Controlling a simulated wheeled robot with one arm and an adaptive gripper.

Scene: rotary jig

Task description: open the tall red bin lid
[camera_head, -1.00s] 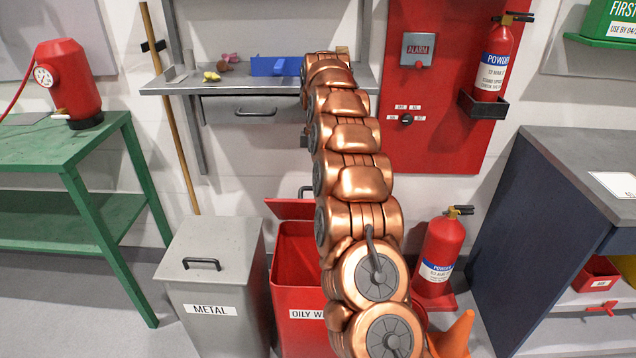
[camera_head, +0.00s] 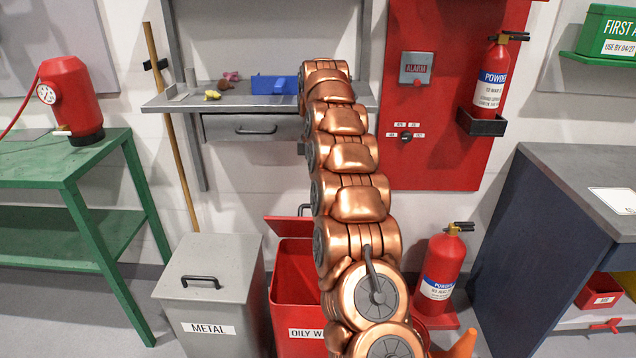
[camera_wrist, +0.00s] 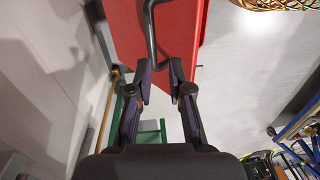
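The red bin (camera_head: 284,292), labelled "OILY W…", stands beside the grey bin, its right part hidden by my arm. Its red lid (camera_head: 287,227) is raised at the back, and the bin's inside shows below it. The lid's dark handle (camera_head: 304,209) shows at its far edge. In the wrist view the red lid (camera_wrist: 185,35) fills the top middle, with the bent dark handle (camera_wrist: 150,28) along it. My gripper (camera_wrist: 161,72) has its fingers apart, with the handle's lower end close to the tips; I cannot tell if they touch. The head view hides my gripper behind my arm.
A grey "METAL" bin (camera_head: 212,268) with a closed lid stands left. A fire extinguisher (camera_head: 438,268) stands on the floor to the right, near a dark cabinet (camera_head: 535,240). A shelf (camera_head: 225,102) with a drawer is behind. A green table (camera_head: 90,160) is far left.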

